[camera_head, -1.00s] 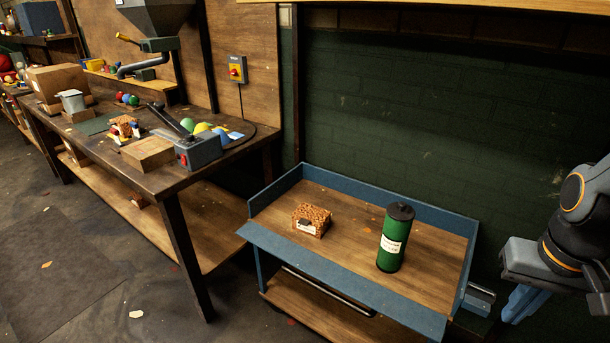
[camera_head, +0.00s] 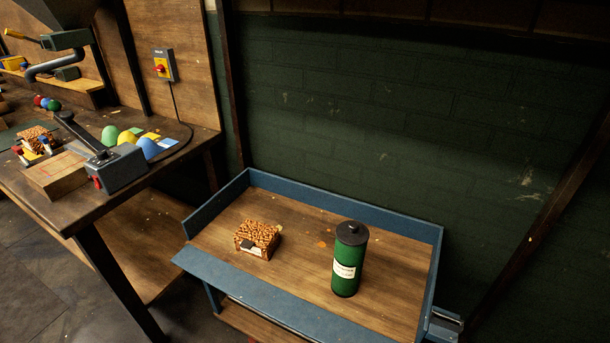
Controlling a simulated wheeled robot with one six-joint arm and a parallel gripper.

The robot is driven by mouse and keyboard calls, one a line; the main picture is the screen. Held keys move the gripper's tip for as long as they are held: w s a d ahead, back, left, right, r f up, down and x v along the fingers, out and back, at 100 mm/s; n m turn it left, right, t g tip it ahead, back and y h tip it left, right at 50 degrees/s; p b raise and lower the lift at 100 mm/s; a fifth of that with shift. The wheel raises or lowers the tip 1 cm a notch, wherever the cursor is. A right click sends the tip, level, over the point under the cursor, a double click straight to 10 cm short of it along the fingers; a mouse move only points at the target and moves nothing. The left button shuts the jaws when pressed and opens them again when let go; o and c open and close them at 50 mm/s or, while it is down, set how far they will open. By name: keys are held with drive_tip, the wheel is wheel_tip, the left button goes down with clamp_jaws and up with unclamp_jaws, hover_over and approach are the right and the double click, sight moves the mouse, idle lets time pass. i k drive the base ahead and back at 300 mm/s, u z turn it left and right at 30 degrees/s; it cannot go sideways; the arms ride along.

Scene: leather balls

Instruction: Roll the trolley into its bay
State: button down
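The trolley (camera_head: 210,208) has a wooden top with raised blue walls and a lower wooden shelf. It stands against the dark green brick wall, right of the workbench. A patterned orange-brown box (camera_head: 257,239) with a pale label sits on its top, left of the middle. A green canister (camera_head: 349,260) with a dark lid stands upright to the right of the box. A grey fitting (camera_head: 445,325) shows at the trolley's lower right corner. No marked bay can be made out.
The workbench (camera_head: 60,215) stands close at left, with a grey lever tool (camera_head: 122,168), a wooden block (camera_head: 57,175) and several coloured domes on it. A red-and-yellow switch (camera_head: 163,65) hangs on the wooden panel. A dark post (camera_head: 560,205) leans across at right.

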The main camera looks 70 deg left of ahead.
sight(394, 299)
drive_tip(key=z, duration=0.4)
drive_tip(key=k, duration=1.9)
drive_tip(key=u, duration=2.6)
drive_tip(key=i, duration=1.7)
